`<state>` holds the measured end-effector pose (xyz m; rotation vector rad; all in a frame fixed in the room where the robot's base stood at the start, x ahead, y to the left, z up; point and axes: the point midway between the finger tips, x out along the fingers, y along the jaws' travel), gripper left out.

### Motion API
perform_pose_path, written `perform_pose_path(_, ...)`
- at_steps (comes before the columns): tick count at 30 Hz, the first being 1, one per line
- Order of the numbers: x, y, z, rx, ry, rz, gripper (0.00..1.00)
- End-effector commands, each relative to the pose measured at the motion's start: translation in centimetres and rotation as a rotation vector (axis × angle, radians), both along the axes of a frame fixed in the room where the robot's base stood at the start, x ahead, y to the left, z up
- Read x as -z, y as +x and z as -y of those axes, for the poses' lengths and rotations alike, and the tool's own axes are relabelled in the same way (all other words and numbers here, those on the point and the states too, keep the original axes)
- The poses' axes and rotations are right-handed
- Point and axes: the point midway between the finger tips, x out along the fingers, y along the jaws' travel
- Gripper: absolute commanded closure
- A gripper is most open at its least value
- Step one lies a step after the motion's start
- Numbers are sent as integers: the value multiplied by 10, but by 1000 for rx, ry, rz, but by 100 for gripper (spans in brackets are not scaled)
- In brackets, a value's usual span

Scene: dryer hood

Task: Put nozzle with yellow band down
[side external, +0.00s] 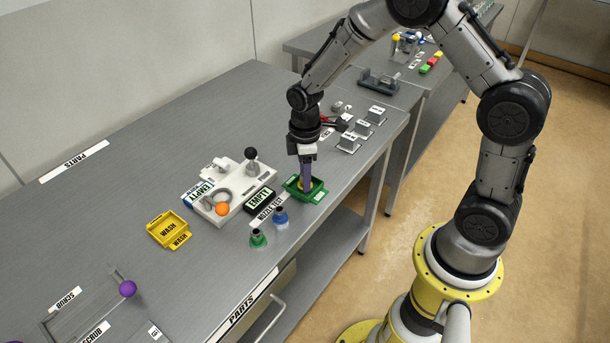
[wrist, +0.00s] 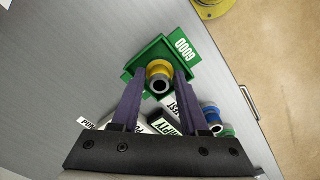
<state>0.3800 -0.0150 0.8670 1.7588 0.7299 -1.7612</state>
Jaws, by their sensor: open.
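The nozzle with the yellow band (wrist: 159,74) stands in the green tray marked GOOD (wrist: 188,50) in the wrist view. Its grey open end faces the camera. In the side external view the green tray (side external: 317,196) is near the front edge of the table, and my gripper mostly hides the nozzle there. My gripper (wrist: 158,82) is open, with its two purple fingers apart on either side of the nozzle. It also shows in the side external view (side external: 306,184), pointing down into the tray.
A nozzle with a blue band (side external: 280,218) and one with a green band (side external: 258,239) stand left of the tray. Beside them are a dark label display (side external: 259,201) and a white fixture (side external: 236,183) with a black knob. A yellow WASH tray (side external: 160,231) lies further left.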

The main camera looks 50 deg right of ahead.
Motion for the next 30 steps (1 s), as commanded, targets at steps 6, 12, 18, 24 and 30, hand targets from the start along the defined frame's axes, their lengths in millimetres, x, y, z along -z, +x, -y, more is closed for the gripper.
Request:
perform_pose_path(6,-30,1,0,0,0,7,56)
perform_pose_path(12,-73,2,0,0,0,7,56)
perform_pose_path(18,-106,1,0,0,-1,5,56)
perform_pose_path(24,-120,1,0,0,0,1,56)
perform_pose_path(30,-135,-8,-1,33,-1,26,56)
